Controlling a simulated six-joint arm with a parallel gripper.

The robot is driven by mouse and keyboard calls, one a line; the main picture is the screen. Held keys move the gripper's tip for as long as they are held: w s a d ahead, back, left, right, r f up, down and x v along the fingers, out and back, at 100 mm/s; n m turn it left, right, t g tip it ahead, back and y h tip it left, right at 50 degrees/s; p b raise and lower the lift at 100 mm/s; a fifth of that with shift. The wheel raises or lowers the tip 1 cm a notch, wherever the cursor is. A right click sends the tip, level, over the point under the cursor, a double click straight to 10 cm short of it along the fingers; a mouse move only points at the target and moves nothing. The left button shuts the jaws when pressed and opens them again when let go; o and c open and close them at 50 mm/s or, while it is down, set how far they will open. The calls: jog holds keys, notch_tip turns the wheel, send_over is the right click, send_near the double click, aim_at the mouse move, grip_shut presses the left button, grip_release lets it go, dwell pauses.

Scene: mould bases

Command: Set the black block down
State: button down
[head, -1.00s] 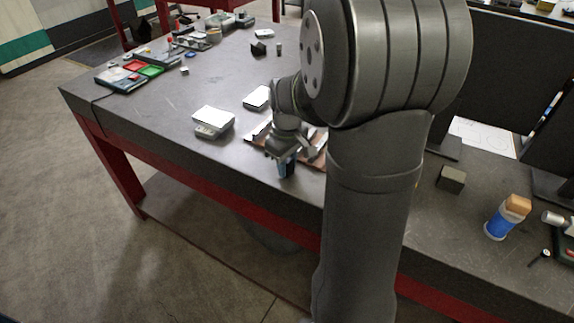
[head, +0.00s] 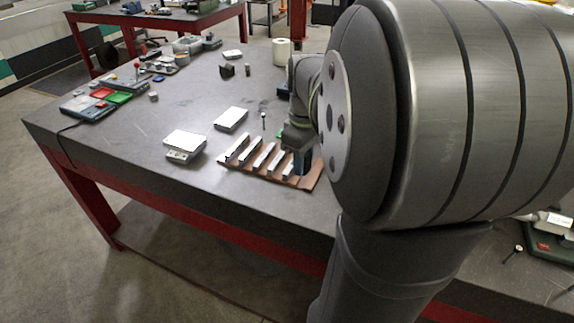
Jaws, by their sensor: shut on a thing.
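My gripper (head: 302,162) points down over the right end of the brown board with metal bars, partly hidden behind my own arm. It is shut on a dark thing, which I take to be the black block. The block's outline blends with the dark fingers, and I cannot tell whether it touches the board or hangs just above it.
The brown board (head: 308,184) carries several pale metal bars (head: 264,158). A scale (head: 184,146) and a white-topped slab (head: 231,119) stand to the left. A small dark block (head: 227,70) sits farther back. The table's left front is clear.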

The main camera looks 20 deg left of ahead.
jog(key=shift+w+d+r, duration=0.1)
jog(key=shift+d+r, duration=0.25)
jog(key=shift+d, duration=0.15)
jog(key=w+d+m, duration=0.1)
jog(key=w+d, duration=0.2)
jog(key=w+d+m, duration=0.2)
jog(key=w+d, duration=0.1)
jog(key=w, duration=0.1)
jog(key=w+d+m, duration=0.1)
jog(key=w+d, duration=0.2)
jog(key=d, duration=0.1)
jog(key=shift+w+r+m, duration=0.2)
jog(key=shift+r+m, duration=0.15)
jog(key=shift+m, duration=0.05)
jog(key=w+d+f+m, duration=0.1)
jog(key=w+d+m, duration=0.25)
jog(key=d, duration=0.85)
jog(key=w+d+m, duration=0.2)
jog(key=d+m, duration=0.2)
jog(key=d, duration=0.8)
jog(key=w+d+f+m, duration=0.1)
jog(key=w+d+m, duration=0.15)
jog(key=d, duration=0.95)
jog(key=shift+m, duration=0.5)
jog(key=f, duration=0.5)
jog(key=shift+s+d+f, duration=0.1)
jog(key=shift+d+f, duration=0.15)
jog(key=shift+f, duration=1.95)
